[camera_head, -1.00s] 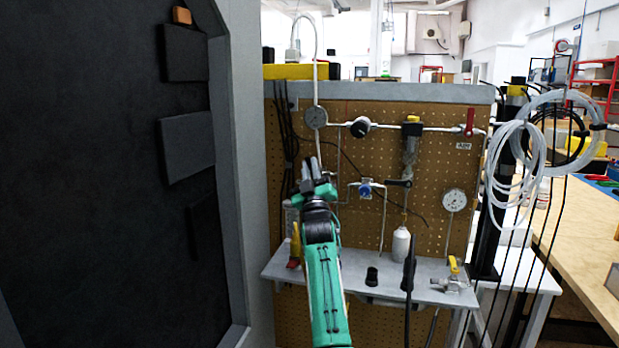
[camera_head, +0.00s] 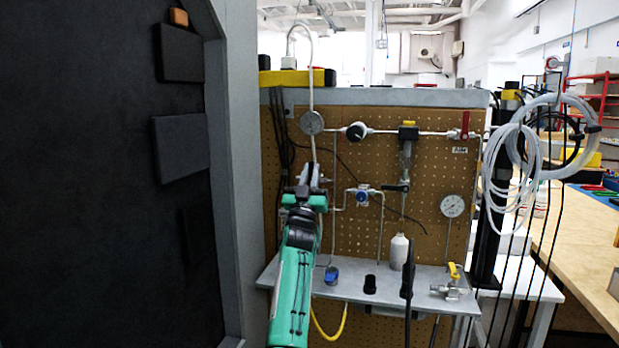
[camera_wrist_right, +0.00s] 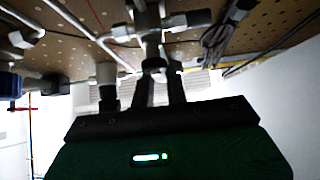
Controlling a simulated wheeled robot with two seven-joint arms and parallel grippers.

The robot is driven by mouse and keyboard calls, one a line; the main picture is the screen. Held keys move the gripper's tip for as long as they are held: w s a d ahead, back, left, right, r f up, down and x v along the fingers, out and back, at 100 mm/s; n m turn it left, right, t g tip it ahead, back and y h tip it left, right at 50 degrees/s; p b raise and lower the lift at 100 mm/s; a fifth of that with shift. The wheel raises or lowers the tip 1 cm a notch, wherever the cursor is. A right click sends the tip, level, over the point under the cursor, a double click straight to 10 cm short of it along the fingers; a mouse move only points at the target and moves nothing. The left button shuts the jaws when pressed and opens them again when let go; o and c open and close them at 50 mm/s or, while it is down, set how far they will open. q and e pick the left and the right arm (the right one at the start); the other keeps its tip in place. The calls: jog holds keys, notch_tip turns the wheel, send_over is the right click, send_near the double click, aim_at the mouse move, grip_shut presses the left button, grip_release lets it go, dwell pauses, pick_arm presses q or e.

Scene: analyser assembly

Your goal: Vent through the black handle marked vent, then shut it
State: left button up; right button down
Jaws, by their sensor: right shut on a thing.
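My right gripper (camera_head: 309,174) is in front of the left part of the pegboard, below the upper left gauge (camera_head: 311,122). In the right wrist view its two fingers (camera_wrist_right: 160,82) are closed at a metal valve fitting (camera_wrist_right: 150,35) with a dark crosspiece. The gripped part is mostly hidden, and I cannot tell whether it is the vent handle. A black lever (camera_head: 395,187) sits apart to the right, beside a blue-faced regulator (camera_head: 362,196). No vent marking is readable. My left gripper is not in view.
A grey shelf (camera_head: 345,285) below the board carries a white bottle (camera_head: 399,252) and a yellow-handled valve (camera_head: 455,280). A large dark panel (camera_head: 90,200) stands close on the left. Coiled tubing (camera_head: 515,175) hangs at right.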

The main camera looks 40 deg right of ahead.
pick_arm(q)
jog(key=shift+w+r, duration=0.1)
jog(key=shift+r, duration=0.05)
pick_arm(e)
jog(key=shift+f+m+g+h, duration=0.15)
jog(key=shift+m+g+h, duration=0.15)
jog(key=shift+m, duration=0.1)
jog(key=c, duration=1.4)
grip_release()
